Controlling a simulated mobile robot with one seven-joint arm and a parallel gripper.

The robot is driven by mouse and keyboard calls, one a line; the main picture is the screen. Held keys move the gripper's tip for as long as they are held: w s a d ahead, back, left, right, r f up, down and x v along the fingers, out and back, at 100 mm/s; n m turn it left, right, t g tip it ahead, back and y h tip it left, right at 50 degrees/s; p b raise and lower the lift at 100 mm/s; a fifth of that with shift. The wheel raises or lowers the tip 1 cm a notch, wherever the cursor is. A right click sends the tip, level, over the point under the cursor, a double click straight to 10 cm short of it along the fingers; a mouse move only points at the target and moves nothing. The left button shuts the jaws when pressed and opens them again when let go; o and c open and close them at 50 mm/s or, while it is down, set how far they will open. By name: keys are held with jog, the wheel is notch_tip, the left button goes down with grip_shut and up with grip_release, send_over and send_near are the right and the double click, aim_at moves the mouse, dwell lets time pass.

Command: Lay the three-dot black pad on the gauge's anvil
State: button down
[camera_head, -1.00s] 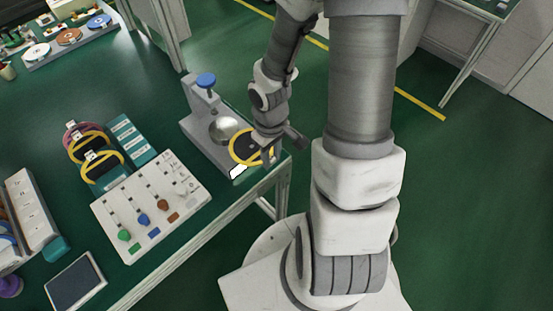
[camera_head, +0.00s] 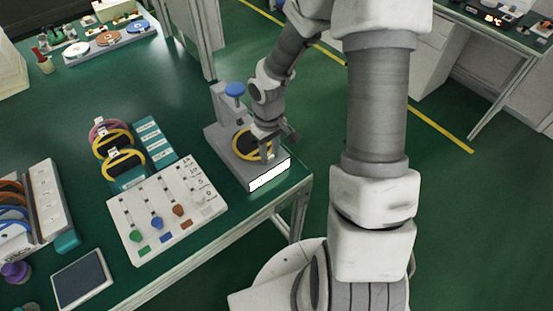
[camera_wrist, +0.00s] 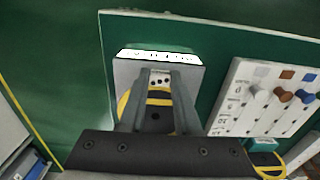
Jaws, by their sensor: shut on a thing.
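The three-dot pad is a black disc with a yellow rim (camera_head: 238,139). Its white tab with dots (camera_wrist: 160,81) shows between my fingers in the wrist view. My gripper (camera_head: 268,153) is shut on this tab; its fingers also show in the wrist view (camera_wrist: 158,95). The gauge is a grey stand with a blue knob (camera_head: 235,89) and a lit white display (camera_head: 269,177) at its front. The pad lies over the gauge's base, where the anvil is hidden beneath it. I cannot tell whether the pad touches the anvil.
Yellow-rimmed and pink-rimmed pads (camera_head: 125,163) stand in a rack at left. A white board with coloured knobs (camera_head: 182,226) lies in front, with a dark tablet (camera_head: 80,279) nearby. The green bench edge is close to the gauge's right.

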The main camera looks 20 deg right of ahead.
jog(key=w, duration=0.2)
jog(key=w+a, duration=0.1)
jog(key=shift+w+a+f, duration=0.15)
jog(key=shift+w, duration=0.25)
jog(key=shift+s+f+b, duration=0.1)
jog(key=shift+f+b, duration=0.35)
jog(key=shift+b, duration=0.05)
jog(key=c, duration=0.5)
grip_release()
